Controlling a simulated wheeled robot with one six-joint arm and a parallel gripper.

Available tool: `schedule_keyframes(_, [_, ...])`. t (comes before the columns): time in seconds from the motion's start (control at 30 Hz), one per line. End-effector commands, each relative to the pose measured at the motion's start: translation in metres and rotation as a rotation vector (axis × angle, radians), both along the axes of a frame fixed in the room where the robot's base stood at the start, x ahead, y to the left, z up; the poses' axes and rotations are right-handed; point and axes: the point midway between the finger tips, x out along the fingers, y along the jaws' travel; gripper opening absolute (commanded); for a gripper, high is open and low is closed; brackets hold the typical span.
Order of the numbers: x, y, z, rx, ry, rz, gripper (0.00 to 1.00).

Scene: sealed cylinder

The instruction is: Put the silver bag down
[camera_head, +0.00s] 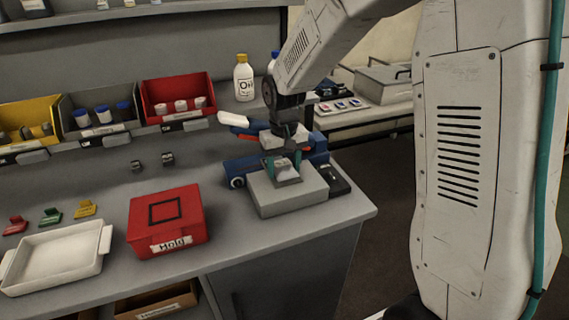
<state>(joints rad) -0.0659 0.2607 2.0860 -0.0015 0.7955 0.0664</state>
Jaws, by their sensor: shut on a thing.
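My gripper (283,159) points down near the right end of the grey bench, with its teal fingers shut on the small silver bag (288,173). The bag is upright, low over the flat top of a light grey block (268,196). I cannot tell whether the bag's lower edge touches that top. The fingers and wrist hide part of the bag.
A blue device (238,170) stands behind the block, with a dark pad (334,180) to its right. A red box marked "Hold" (166,222) and a white tray (58,260) stand left. Red, dark and yellow bins line the back. Bench edge is close right.

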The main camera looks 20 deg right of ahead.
Motion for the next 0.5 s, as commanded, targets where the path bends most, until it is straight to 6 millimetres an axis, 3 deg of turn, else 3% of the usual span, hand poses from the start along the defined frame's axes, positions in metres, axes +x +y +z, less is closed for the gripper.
schedule_keyframes(0.03, [-0.0001, 0.0, -0.0011, 0.0, 0.0, 0.0, 0.58])
schedule_keyframes(0.1, [0.0, 0.0, -0.0007, 0.0, 0.0, 0.0, 0.77])
schedule_keyframes(0.5, [0.0007, 0.0, 0.0076, 0.0, -0.003, 0.0, 0.77])
